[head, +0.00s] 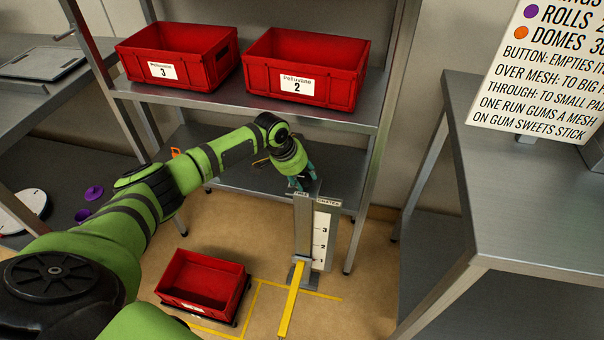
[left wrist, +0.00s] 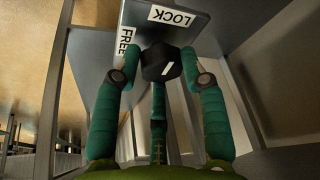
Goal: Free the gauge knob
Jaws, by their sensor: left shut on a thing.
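The gauge (head: 303,230) is a grey upright post with a white numbered scale (head: 322,235) beside it. A yellow bar (head: 290,300) sticks out from its lower part. The knob (left wrist: 160,62) is dark and faceted with a short white mark, which slants up to the right in the left wrist view. A LOCK label (left wrist: 170,16) is above the knob and a FREE label (left wrist: 128,43) is to its left. My left gripper (head: 299,183) is at the top of the post, its green fingers (left wrist: 160,85) shut around the knob. The head view hides the knob behind the gripper.
Two red bins, numbered 3 (head: 175,58) and 2 (head: 305,68), stand on the metal shelf (head: 235,100) behind. A third red bin (head: 203,283) is on the floor left of the gauge, near yellow floor lines. A metal table (head: 540,190) is at the right.

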